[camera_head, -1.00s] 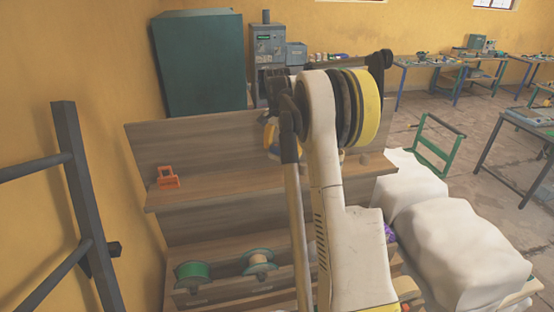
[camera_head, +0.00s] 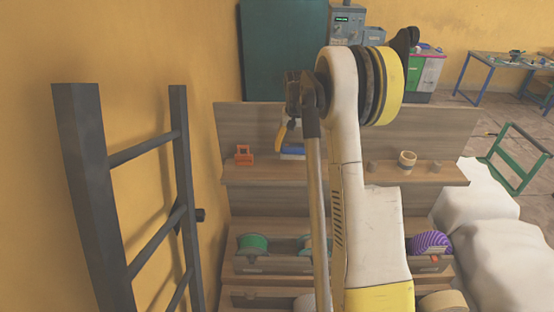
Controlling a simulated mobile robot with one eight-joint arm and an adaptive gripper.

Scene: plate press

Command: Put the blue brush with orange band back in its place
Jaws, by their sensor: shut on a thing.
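The blue brush (camera_head: 293,152) shows only in part, left of my raised arm and in front of the shelf unit's back board. Blue shows low on it, with a yellow-orange part (camera_head: 280,136) beside and above. My gripper (camera_head: 292,125) is largely hidden by my arm's wrist links; it is shut on the brush above the upper shelf (camera_head: 330,179). Whether the brush touches the shelf cannot be told from this angle.
An orange holder (camera_head: 244,155) stands on the upper shelf at left. A small cup-like roll (camera_head: 407,160) and brown pegs stand at right. A dark ladder-like frame (camera_head: 85,190) stands at left; white sacks (camera_head: 515,240) lie at right.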

